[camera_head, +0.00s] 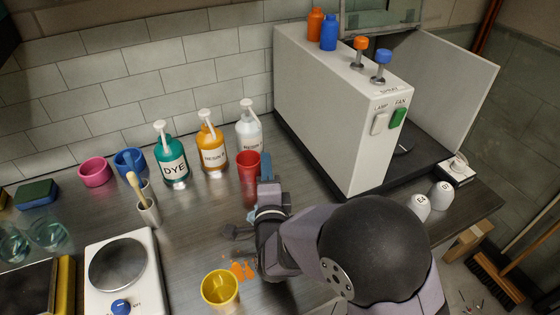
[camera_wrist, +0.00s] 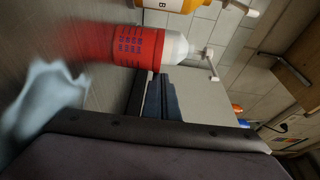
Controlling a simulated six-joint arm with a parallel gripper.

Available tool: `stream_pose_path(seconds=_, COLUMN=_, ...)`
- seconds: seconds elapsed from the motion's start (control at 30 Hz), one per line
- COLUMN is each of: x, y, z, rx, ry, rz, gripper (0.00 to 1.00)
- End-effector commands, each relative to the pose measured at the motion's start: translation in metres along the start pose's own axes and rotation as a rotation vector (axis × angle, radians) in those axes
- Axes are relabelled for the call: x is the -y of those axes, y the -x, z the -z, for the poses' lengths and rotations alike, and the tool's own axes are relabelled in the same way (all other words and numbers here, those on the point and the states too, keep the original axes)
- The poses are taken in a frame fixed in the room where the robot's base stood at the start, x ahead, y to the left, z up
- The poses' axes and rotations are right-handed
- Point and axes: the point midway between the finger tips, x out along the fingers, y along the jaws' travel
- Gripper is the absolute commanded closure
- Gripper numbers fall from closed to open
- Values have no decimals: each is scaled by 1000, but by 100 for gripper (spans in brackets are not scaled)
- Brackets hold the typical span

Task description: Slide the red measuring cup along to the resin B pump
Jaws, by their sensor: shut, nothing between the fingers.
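My gripper (camera_head: 265,167) is shut and empty, close beside the cup's right side. Its blue fingers (camera_wrist: 168,98) show in the wrist view, near the cup; contact cannot be told.
The orange resin pump (camera_head: 212,147) and green dye pump (camera_head: 173,166) stand left of the white bottle. A grey spray cabinet (camera_head: 327,110) stands at right. A yellow cup (camera_head: 220,288) and orange spill (camera_head: 241,269) lie nearer. A pale-blue blurred item (camera_wrist: 45,100) shows in the wrist view.

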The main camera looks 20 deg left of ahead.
Motion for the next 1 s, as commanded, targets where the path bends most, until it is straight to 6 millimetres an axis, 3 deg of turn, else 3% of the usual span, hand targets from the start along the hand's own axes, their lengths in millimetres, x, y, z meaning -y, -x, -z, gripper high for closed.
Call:
stream_pose_path(seconds=0.47, x=-2, y=-4, z=12, rx=-3, ry=-1, rz=2, gripper=100)
stream_pose_path(seconds=0.77, x=51, y=-3, z=10, rx=0, ry=-4, rz=7, gripper=100)
stream_pose_path(seconds=1.0, x=48, y=14, z=-43, rx=7, ry=-2, rz=1, gripper=100)
